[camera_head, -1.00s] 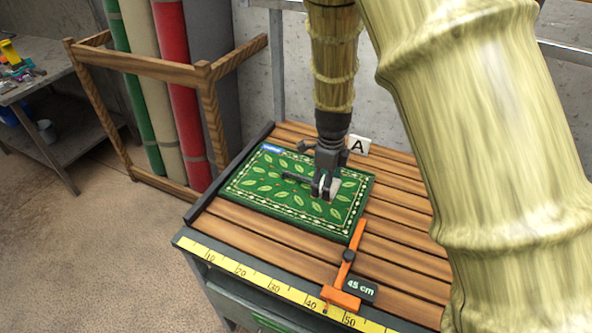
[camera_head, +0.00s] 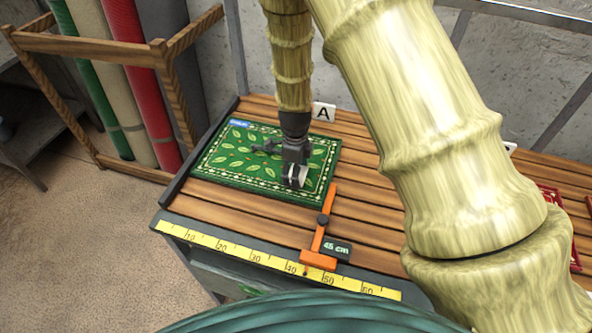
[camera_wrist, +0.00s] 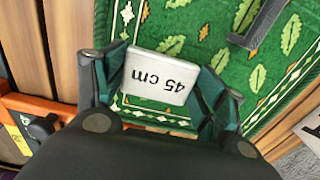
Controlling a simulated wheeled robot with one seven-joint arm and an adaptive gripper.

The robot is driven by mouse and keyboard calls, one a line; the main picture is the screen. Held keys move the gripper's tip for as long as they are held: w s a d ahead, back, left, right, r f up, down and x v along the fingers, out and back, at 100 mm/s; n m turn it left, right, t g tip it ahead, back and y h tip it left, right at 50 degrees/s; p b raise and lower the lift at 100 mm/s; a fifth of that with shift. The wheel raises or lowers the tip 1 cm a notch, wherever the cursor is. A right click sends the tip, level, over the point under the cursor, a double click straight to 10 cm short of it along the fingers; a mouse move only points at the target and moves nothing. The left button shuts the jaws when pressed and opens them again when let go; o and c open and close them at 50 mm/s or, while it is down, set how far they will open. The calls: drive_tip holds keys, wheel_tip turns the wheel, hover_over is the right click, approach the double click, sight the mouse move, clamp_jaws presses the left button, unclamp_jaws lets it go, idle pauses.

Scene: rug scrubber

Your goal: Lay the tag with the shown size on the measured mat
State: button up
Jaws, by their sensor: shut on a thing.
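The green mat (camera_head: 215,180) with a leaf pattern lies flat on the slatted table beside the sign A. It also shows in the wrist view (camera_wrist: 215,38). My gripper (camera_head: 294,180) is over the mat's near right part. In the wrist view my gripper (camera_wrist: 158,90) is shut on a white tag (camera_wrist: 157,78) that reads 45 cm. The tag is held over the mat's patterned border; I cannot tell whether it touches the mat. An orange slide gauge (camera_head: 320,236) stands at the mat's right edge, and its dark display (camera_head: 337,249) reads 45 cm.
A yellow ruler (camera_head: 250,254) runs along the table's front edge. A sign A (camera_head: 324,112) stands behind the mat. Red mats show at the far right, partly behind my arm. A wooden rack (camera_head: 90,55) with rolled rugs stands at the left.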

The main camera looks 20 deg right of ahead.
drive_tip(key=shift+s+f, duration=0.15)
drive_tip(key=shift+f, duration=0.3)
drive_tip(key=shift+f, duration=0.1)
drive_tip(key=o, duration=0.8)
drive_tip(key=shift+r+b, duration=2)
drive_tip(key=shift+r, duration=4.1)
drive_tip(key=shift+r, duration=0.1)
